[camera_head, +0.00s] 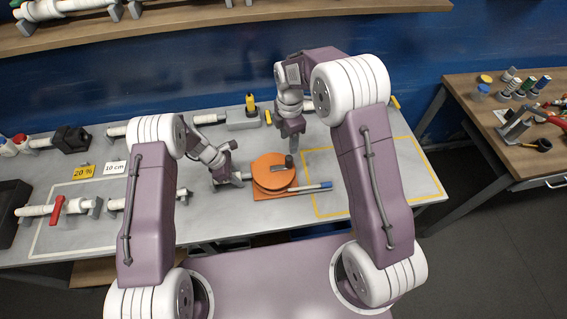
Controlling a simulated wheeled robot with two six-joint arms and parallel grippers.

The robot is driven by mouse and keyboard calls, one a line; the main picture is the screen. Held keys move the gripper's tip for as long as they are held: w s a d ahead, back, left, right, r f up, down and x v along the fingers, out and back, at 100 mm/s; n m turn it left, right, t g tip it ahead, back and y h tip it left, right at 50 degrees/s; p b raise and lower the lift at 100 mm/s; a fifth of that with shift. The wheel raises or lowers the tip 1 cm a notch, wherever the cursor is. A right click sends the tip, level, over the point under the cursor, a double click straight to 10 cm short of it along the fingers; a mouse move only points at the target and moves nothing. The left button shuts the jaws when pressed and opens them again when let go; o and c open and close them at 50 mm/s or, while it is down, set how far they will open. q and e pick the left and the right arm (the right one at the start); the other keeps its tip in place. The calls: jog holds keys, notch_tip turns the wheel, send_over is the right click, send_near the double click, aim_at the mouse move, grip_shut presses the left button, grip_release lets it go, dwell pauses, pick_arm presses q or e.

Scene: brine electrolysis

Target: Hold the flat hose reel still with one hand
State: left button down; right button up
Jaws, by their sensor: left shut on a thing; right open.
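The flat hose reel (268,174) is an orange disc on an orange base, lying on the grey workbench. A dark upright knob (289,161) stands at its right rim. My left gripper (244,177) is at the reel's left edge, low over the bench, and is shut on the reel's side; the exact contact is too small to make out. My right gripper (293,146) points down just above and behind the knob, open, with nothing seen in it.
A yellow outline (404,138) marks mostly clear bench on the right. Pipe fittings, a black block (72,139) and yellow and white cards (84,171) occupy the left. A grey holder with a yellow-black tool (250,104) stands behind. A side table (480,87) stands right.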

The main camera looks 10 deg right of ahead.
aim_at(289, 157)
notch_tip(289, 157, down, 11)
jog(key=shift+f, duration=0.1)
dwell(0.3)
jog(key=c, duration=1)
